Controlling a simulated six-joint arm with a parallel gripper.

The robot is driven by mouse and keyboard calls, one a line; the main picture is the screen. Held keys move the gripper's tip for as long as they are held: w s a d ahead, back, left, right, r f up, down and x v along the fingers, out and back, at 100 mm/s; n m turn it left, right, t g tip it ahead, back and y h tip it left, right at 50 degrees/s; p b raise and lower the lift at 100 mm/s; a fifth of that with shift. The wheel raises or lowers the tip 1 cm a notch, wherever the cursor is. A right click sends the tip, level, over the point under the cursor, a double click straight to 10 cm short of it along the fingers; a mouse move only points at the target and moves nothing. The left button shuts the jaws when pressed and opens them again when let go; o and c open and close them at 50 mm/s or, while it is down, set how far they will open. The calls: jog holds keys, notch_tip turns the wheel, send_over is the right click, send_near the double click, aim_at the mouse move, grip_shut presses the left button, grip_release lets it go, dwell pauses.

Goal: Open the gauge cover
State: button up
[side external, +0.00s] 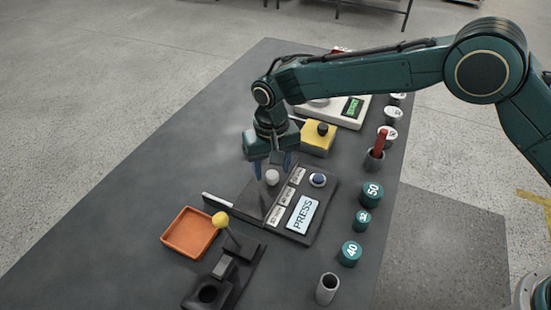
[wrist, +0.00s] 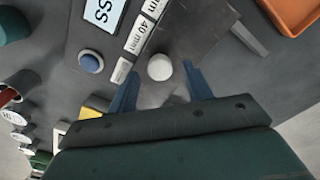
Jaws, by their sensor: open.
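The press panel (side external: 312,222) is a dark unit with a PRESS display, a blue button and a row of white labels. A dark flat plate beside the labels (side external: 252,202) looks like the gauge cover; it also shows in the wrist view (wrist: 205,32). A round white knob (side external: 272,178) stands at the plate's far end. My gripper (side external: 272,168) is open, pointing down over the knob. In the wrist view, the knob (wrist: 159,67) appears between the two blue fingertips (wrist: 158,75), with a gap on each side. I cannot tell the exact height of the fingertips over it.
An orange tray (side external: 189,234) and a yellow-knobbed lever (side external: 220,220) stand nearby. A yellow block with a black button (side external: 317,138) is behind my gripper. Several teal weights (side external: 372,194) and a grey cup (side external: 327,288) line the right side. The table's left part is clear.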

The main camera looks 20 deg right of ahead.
jog(key=shift+f, duration=0.75)
grip_shut()
jog(key=shift+w+a, duration=1.45)
jog(key=shift+w, duration=0.05)
grip_release()
